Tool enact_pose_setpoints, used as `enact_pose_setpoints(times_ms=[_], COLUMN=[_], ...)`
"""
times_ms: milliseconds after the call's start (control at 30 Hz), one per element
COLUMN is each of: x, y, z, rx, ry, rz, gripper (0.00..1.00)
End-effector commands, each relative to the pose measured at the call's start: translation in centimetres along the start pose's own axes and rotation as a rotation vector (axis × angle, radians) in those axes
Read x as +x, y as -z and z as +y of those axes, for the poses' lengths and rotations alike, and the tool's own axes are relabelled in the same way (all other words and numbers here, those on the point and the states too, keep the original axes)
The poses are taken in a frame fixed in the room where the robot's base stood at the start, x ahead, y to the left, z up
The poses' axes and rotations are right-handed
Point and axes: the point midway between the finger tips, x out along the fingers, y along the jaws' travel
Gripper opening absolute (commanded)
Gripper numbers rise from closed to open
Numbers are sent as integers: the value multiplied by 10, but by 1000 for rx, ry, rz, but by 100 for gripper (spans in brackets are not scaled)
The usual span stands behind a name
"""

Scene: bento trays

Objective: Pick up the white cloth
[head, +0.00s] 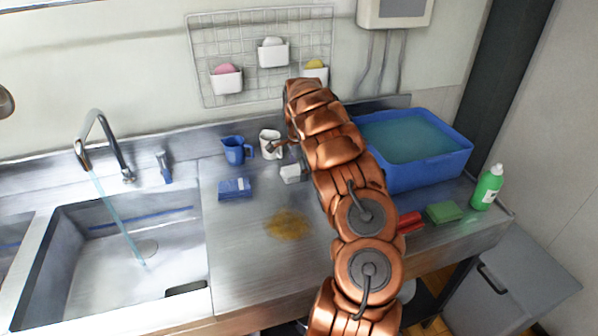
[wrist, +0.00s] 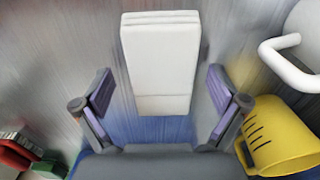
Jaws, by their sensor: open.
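The white cloth (wrist: 160,60) is a folded, layered rectangle lying on the metal counter in the wrist view. It sits ahead of and between the two fingers of my gripper (wrist: 160,91). The fingers are spread, one to each side, with a gap to the cloth and nothing held.
A white mug (head: 270,144) and blue jug (head: 237,150) stand behind; a blue box (head: 235,188) lies left. A blue water-filled tub (head: 432,178), green sponge (head: 443,212) and green bottle (head: 487,188) are right. A yellow cup (wrist: 284,135) is close to the right finger.

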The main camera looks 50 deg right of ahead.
Motion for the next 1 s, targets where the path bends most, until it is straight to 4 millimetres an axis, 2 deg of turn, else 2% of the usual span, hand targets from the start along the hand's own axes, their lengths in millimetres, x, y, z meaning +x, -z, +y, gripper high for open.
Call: enact_pose_setpoints(times_ms=[100, 667, 1000], x=[0, 0, -2], y=[0, 0, 0], z=[0, 0, -1], rx=[0, -1, -1], ry=[1, 1, 1], rz=[0, 1, 1], gripper=[95, 36, 35])
